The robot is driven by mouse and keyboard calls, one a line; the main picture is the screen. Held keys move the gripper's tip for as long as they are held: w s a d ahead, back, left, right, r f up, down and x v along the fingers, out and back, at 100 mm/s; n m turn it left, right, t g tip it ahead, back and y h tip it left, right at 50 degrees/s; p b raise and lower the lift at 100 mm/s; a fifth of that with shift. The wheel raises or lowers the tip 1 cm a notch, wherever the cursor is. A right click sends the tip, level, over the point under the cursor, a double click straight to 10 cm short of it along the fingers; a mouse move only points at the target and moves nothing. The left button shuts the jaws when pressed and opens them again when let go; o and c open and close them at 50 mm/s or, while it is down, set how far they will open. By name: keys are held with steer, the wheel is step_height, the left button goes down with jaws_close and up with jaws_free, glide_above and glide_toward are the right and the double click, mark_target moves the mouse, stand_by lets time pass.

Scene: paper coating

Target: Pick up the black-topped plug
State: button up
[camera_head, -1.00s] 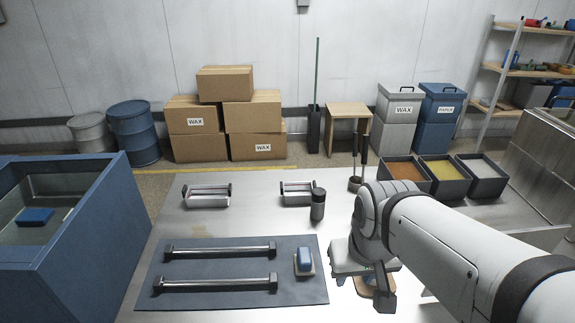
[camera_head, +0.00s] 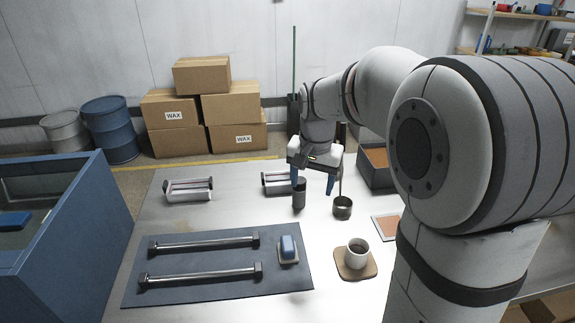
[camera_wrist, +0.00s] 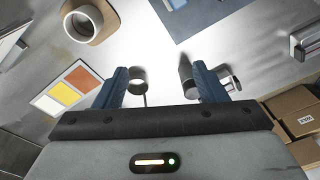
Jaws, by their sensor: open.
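The black-topped plug, a small dark cylinder (camera_head: 299,194), stands upright on the metal table. In the wrist view it (camera_wrist: 187,74) shows beside the inner side of the right-hand finger. My gripper (camera_head: 313,181) is open with its blue fingers pointing down, just above and behind the plug. The left-hand finger in the head view lies close to the plug's top; whether they touch I cannot tell. In the wrist view nothing is held between the fingers (camera_wrist: 160,74).
A metal dipper cup (camera_head: 342,208) with a tall handle stands right of the plug. A white mug (camera_head: 357,254) sits on a wooden coaster. A roller frame (camera_head: 277,183) is behind the plug. A dark mat (camera_head: 200,265) with two metal bars and a blue-topped block lies in front.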

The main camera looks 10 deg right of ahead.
mark_target(300, 180)
steer(key=w+f+m, duration=0.1)
steer(key=w+f, duration=0.1)
steer(key=w, duration=0.2)
steer(key=w+f+m, duration=0.1)
steer(key=w+f, duration=0.1)
steer(key=w, duration=0.3)
steer(key=w+f+m+g, duration=0.1)
steer(key=w+f+m, duration=0.1)
steer(key=w, duration=0.3)
steer(key=shift+w+a+f, duration=0.1)
steer(key=shift+w+f, duration=0.15)
steer(key=shift+f, duration=0.05)
steer(key=shift+w+f, duration=0.2)
steer(key=shift+w, duration=0.05)
steer(key=shift+m, duration=0.3)
steer(key=shift+w+d+f+p, duration=0.15)
steer(key=shift+f+p, duration=0.1)
steer(key=shift+f, duration=1.05)
steer(key=shift+w+f+p, duration=0.1)
steer(key=shift+f+p, duration=0.2)
steer(key=shift+f, duration=1.05)
steer(key=shift+w+d+f+p, duration=0.15)
steer(key=shift+f+p, duration=0.1)
steer(key=shift+f, duration=1.05)
steer(key=c, duration=1.1)
